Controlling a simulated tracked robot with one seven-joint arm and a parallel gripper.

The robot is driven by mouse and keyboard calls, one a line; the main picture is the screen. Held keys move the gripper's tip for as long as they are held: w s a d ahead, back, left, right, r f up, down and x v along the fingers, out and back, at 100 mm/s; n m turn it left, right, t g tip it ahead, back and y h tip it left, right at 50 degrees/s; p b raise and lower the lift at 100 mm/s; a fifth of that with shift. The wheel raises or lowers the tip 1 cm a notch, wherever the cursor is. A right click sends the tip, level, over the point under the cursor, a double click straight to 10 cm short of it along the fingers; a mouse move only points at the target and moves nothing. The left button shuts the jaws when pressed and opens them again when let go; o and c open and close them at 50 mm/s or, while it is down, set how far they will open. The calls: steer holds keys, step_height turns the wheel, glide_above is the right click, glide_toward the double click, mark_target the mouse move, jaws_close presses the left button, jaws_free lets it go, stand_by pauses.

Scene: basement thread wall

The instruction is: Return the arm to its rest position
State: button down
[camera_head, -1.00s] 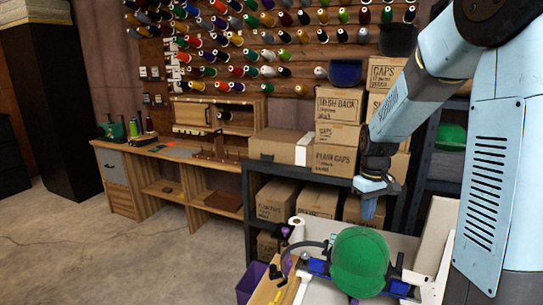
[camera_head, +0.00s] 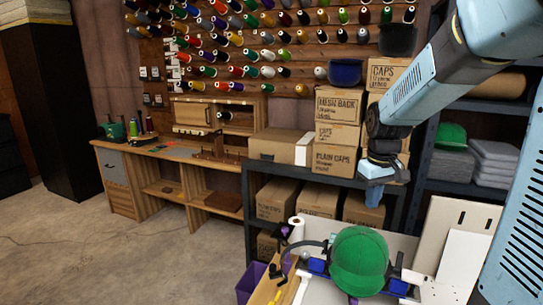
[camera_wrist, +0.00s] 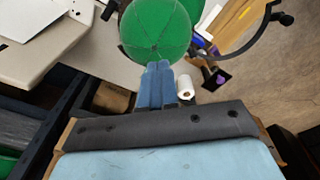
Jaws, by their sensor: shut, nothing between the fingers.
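My arm reaches in from the upper right in the head view. My gripper (camera_head: 374,194) points down in front of the shelf boxes, above the back of the white work table, and is shut and empty. In the wrist view my gripper (camera_wrist: 158,66) shows as two blue fingers pressed together, with the green cap beyond their tips. The green cap (camera_head: 359,262) sits on a blue-clamped holder on the table, apart from the gripper.
Cardboard boxes (camera_head: 336,133) fill the dark shelf behind my gripper. A second shelf (camera_head: 459,185) stands at the right with folded grey stacks and another green cap (camera_head: 451,136). A thread wall (camera_head: 270,45) and wooden desk (camera_head: 170,150) are at the back. Open floor (camera_head: 120,240) lies at left.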

steer(key=s+a+r+m+t, duration=0.1)
steer(key=s+r, duration=0.3)
steer(key=s, duration=0.5)
steer(key=s+a+r+m+t, duration=0.1)
steer(key=s+r+m+t, duration=0.1)
steer(key=s, duration=0.8)
steer(key=shift+a+r+m+t, duration=0.3)
steer(key=shift+r+t, duration=0.4)
steer(key=shift+r, duration=0.6)
